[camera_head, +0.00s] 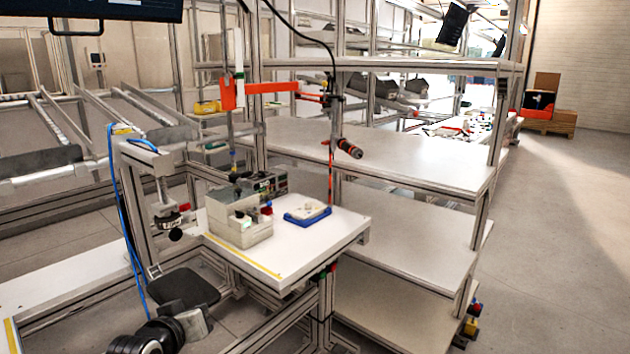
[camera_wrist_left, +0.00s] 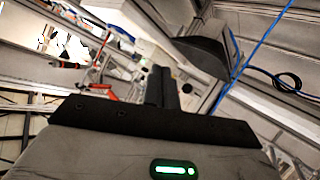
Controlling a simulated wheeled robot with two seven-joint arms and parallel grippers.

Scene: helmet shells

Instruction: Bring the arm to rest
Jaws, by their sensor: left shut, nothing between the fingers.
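My left gripper (camera_wrist_left: 161,72) shows in the left wrist view. Its two dark fingers are side by side and shut, with nothing held between them. In the head view, a black ribbed part with a pale piece shows at the bottom left edge; I cannot tell whether it belongs to my left arm. A dark, rounded pad-like thing (camera_head: 184,288) is beside the workstation frame. A dark rounded thing, perhaps the same one, shows beyond the fingers in the left wrist view (camera_wrist_left: 203,55). I cannot tell the gap between it and the fingers. My right gripper is in neither view.
A white worktable (camera_head: 330,235) holds a grey bin (camera_head: 240,232) and a blue tray (camera_head: 307,214). A metal shelf rack (camera_head: 400,160) stands behind and to the right. A blue cable (camera_head: 117,200) hangs along the frame at left. The floor (camera_head: 560,260) at right is clear.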

